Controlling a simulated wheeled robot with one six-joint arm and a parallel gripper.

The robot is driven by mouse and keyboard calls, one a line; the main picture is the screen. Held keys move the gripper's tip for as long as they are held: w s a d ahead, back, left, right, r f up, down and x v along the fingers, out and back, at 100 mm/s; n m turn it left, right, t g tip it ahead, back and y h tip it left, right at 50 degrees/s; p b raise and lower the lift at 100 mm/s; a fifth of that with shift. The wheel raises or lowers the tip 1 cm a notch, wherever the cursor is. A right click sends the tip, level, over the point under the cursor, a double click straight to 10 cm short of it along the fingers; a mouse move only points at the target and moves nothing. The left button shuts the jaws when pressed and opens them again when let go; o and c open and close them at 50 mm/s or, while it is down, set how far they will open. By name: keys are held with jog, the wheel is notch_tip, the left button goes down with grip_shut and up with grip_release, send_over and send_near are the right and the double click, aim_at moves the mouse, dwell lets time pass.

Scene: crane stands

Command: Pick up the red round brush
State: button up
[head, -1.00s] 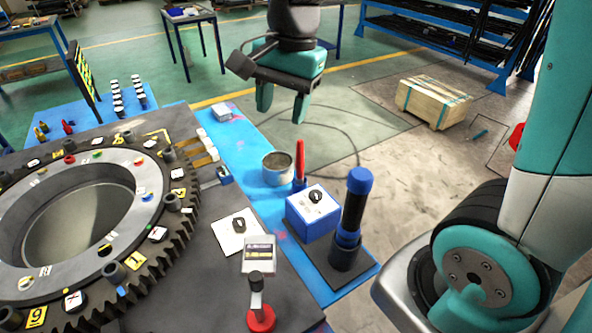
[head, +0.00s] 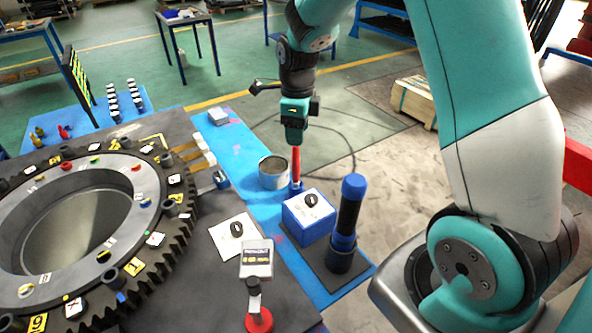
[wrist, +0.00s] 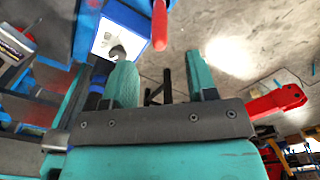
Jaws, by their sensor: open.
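The red round brush (head: 296,168) stands upright, red handle up, in a small blue holder (head: 296,187) on the blue bench strip. Its lower end is hidden in the holder. My gripper (head: 294,139) is directly above the handle in the head view, pointing down, and overlaps its top in the picture. In the wrist view the two teal fingers of my gripper (wrist: 161,75) are apart with nothing between them. The red handle (wrist: 159,25) lies past the fingertips there, sideways roughly in line with the gap. I cannot tell the exact distance.
A metal can (head: 273,172) stands close left of the brush. A blue box with a black knob (head: 308,216) and a tall black-and-blue cylinder (head: 346,222) are nearer the camera. A large gear ring (head: 85,230) fills the left. Open floor lies to the right.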

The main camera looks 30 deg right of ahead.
jog(key=p, duration=0.3)
send_over(296, 173)
jog(key=w, duration=0.1)
jog(key=shift+d+f, duration=0.15)
jog(key=shift+f, duration=1.75)
jog(key=shift+d+f, duration=0.15)
jog(key=shift+f, duration=1.7)
grip_shut()
